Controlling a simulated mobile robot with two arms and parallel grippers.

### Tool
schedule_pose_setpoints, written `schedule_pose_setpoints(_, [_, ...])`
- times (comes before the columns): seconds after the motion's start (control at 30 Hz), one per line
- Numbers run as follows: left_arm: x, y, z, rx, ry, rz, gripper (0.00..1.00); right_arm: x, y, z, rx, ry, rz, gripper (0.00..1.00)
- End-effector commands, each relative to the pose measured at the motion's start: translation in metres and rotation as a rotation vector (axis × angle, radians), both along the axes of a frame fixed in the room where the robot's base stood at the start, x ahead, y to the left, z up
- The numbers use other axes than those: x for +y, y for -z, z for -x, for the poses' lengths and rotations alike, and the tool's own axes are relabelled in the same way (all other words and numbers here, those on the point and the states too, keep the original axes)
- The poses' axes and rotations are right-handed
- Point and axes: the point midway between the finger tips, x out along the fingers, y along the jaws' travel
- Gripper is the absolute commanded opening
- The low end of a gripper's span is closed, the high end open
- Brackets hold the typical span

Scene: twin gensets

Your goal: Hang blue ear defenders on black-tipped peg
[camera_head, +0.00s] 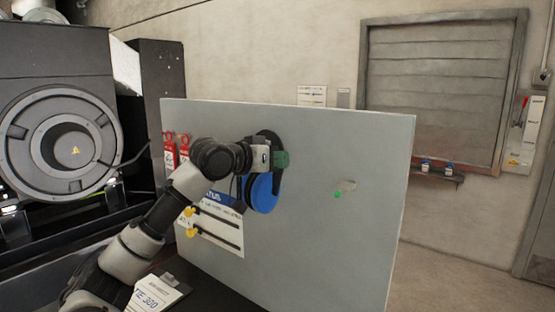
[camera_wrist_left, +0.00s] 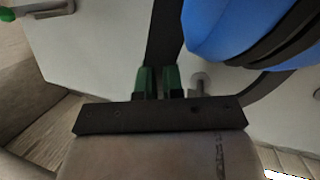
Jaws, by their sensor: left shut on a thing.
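The blue ear defenders (camera_head: 262,193) are in front of the upright grey board (camera_head: 310,250), with a blue cup hanging low and a black headband above. My left gripper (camera_head: 281,160), with green fingertips, is shut on the headband. In the left wrist view the band runs up from between the fingertips (camera_wrist_left: 158,82), and a blue cup (camera_wrist_left: 235,28) is at upper right. A grey peg (camera_wrist_left: 200,82) shows just right of the fingers; its tip colour is unclear. A green-tipped peg (camera_head: 340,191) stands right of the gripper. I cannot make out a black tip. My right gripper is out of view.
Red padlock-like tags (camera_head: 170,150) and a white label sheet with yellow-ended black rods (camera_head: 215,228) are on the board's left. A genset (camera_head: 60,140) stands at far left. The board's right part is mostly clear. A shuttered window (camera_head: 435,90) is behind.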

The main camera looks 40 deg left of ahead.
Motion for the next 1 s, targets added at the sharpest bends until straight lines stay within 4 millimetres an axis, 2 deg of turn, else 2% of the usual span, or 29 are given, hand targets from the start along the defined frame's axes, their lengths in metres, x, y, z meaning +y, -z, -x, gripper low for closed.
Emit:
schedule_pose_setpoints(0.43, [-0.0016,0.004,-0.0008,0.011,0.004,0.003,0.0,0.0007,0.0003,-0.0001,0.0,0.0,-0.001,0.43])
schedule_pose_setpoints(0.47, [-0.0016,0.004,-0.0008,0.011,0.003,0.004,0.11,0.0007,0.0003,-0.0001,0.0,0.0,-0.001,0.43])
schedule_pose_setpoints(0.63, [-0.0012,0.0031,-0.0006,0.009,0.003,0.003,0.37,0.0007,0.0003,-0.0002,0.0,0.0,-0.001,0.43])
schedule_pose_setpoints(1.0, [0.001,0.0036,0.0052,0.006,0.0,0.002,0.37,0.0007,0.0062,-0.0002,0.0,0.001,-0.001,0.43])
